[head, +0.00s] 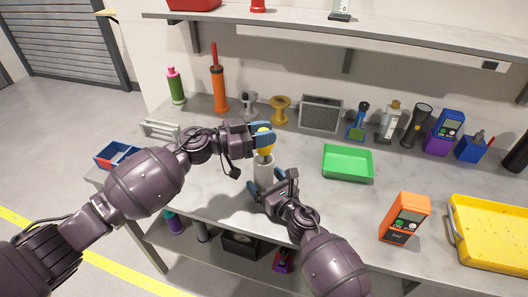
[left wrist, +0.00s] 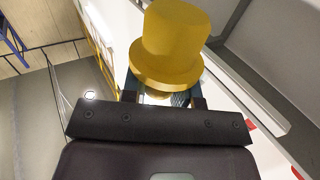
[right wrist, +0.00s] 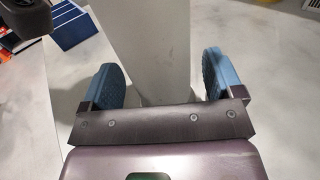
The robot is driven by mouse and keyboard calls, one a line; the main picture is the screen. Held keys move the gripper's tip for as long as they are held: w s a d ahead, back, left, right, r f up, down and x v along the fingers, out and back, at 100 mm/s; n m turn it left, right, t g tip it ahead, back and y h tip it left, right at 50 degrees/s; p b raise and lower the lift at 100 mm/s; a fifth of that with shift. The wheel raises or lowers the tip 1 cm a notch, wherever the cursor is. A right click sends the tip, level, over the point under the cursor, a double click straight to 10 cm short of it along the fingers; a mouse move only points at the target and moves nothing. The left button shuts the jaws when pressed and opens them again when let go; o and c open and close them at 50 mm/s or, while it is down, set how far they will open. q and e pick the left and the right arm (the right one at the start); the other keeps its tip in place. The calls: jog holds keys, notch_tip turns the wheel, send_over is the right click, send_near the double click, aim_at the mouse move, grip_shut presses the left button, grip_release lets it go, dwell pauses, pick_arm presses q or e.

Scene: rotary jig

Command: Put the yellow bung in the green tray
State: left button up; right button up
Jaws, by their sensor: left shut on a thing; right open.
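The yellow bung (head: 265,150) is between the fingers of my left gripper (head: 262,138), which is shut on it. In the left wrist view the bung (left wrist: 174,38) shows its wide cap and flange beyond the gripper. Directly below the bung stands an upright pale grey cylinder (head: 264,173); I cannot tell whether the bung still touches its top. My right gripper (head: 266,191) is open, with its blue fingers on either side of the cylinder (right wrist: 152,50). The green tray (head: 347,163) lies empty on the bench, to the right of both grippers.
An orange device (head: 405,217) and a yellow tray (head: 492,235) stand at the right. Several items, including a grey speaker-like box (head: 321,114) and a yellow spool (head: 280,108), line the wall. A blue and red bin (head: 117,156) sits at the left. Bench between cylinder and green tray is clear.

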aim_at(264, 149)
pick_arm(q)
notch_tip(264, 149, down, 4)
jog(key=shift+r, duration=0.2)
pick_arm(e)
jog(key=shift+r, duration=0.3)
pick_arm(q)
jog(key=shift+f+p, duration=0.35)
jog(key=shift+p, duration=0.05)
pick_arm(e)
jog(key=shift+w+r, duration=0.1)
jog(key=shift+r, duration=0.25)
pick_arm(q)
jog(key=shift+f, duration=0.4)
pick_arm(e)
jog(key=shift+r, duration=0.15)
pick_arm(q)
jog(key=shift+f, duration=0.1)
jog(key=o, duration=0.9)
